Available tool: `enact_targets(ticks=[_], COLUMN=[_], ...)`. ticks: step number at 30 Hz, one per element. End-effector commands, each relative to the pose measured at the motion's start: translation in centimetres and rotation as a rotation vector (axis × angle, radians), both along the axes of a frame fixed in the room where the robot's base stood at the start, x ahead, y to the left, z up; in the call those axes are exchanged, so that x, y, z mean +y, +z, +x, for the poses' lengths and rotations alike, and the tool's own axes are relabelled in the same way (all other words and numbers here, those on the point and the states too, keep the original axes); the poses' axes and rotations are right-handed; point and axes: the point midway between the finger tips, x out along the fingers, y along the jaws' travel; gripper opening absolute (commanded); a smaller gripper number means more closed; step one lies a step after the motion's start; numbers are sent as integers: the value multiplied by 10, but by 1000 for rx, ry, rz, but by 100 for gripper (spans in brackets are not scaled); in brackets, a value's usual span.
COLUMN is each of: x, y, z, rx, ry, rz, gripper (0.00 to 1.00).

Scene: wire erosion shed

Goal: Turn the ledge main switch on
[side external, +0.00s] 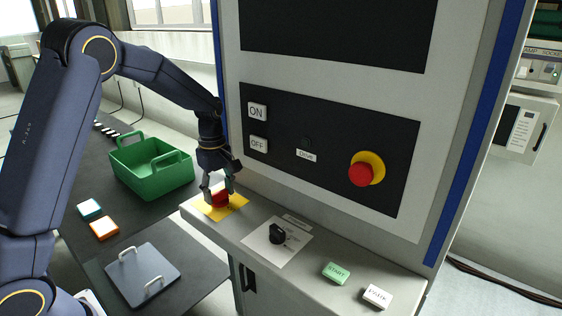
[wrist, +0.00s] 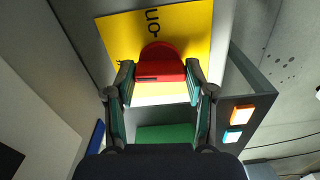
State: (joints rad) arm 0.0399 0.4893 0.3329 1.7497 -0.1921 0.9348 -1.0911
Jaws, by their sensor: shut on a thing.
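The ledge main switch is a red rotary knob (side external: 220,199) on a yellow plate (side external: 238,201) at the left end of the grey ledge. In the wrist view the red knob (wrist: 160,60) sits between the fingers, with a short dark line on its front face. The yellow plate (wrist: 190,25) there carries lettering that looks like "ON" at its far edge and a partly hidden mark at its left. My gripper (side external: 219,192) points down and is shut on the red knob; in the wrist view the fingertips (wrist: 158,76) lie on either side of it.
A black rotary knob (side external: 278,234), a green START button (side external: 336,272) and a white button (side external: 377,296) sit further right on the ledge. A red emergency knob (side external: 362,174) is on the upright panel.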

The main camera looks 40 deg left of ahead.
Motion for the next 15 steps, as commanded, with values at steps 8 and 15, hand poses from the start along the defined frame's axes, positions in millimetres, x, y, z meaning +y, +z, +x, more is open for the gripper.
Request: enact_targets(ticks=[8, 15], x=[0, 0], y=[1, 1], z=[0, 0], rx=[-1, -1], ry=[-227, -456], rz=[0, 0], gripper=[19, 19])
